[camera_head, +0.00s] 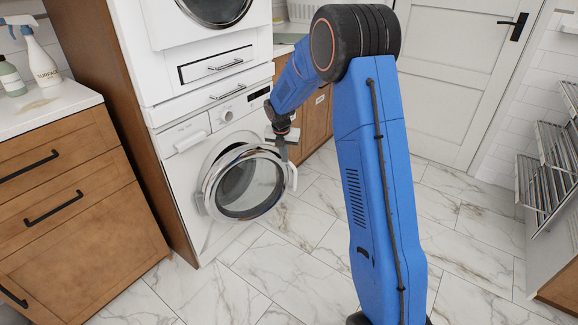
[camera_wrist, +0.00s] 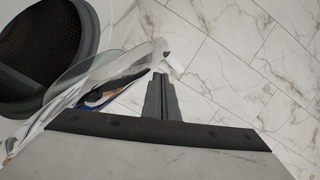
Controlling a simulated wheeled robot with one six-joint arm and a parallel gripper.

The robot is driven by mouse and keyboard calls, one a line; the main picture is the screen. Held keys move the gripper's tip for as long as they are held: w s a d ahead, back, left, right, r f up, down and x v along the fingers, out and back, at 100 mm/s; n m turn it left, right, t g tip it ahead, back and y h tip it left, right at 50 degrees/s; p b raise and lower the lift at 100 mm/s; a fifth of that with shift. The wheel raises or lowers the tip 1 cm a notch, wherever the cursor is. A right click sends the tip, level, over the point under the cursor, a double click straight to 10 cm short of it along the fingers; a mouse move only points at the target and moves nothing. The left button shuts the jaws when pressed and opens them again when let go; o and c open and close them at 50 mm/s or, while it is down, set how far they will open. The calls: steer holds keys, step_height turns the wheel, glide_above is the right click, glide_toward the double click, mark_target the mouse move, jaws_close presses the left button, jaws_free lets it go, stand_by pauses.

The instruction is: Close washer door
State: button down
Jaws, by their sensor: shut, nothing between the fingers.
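The washer (camera_head: 185,160) is the lower white machine in a wooden cabinet, in the head view. Its round door (camera_head: 250,187), with a chrome rim and dark glass, stands ajar, with its right side swung out from the front. My gripper (camera_head: 281,158) is shut and empty at the upper right edge of the door. In the wrist view, the gripper fingers (camera_wrist: 162,85) are together, close to the door's rim and a white part (camera_wrist: 173,63) of it. I cannot tell whether the fingers touch the door.
A second white machine (camera_head: 205,50) is stacked above the washer. Wooden drawers (camera_head: 60,190) stand to the left, with bottles (camera_head: 40,60) on the counter. A metal rack (camera_head: 545,165) is at the right. The marble floor (camera_head: 290,255) before the washer is clear.

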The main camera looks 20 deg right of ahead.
steer(key=w+a, duration=0.2)
steer(key=w, duration=0.9)
steer(key=shift+w+a, duration=0.2)
steer(key=shift+w, duration=0.1)
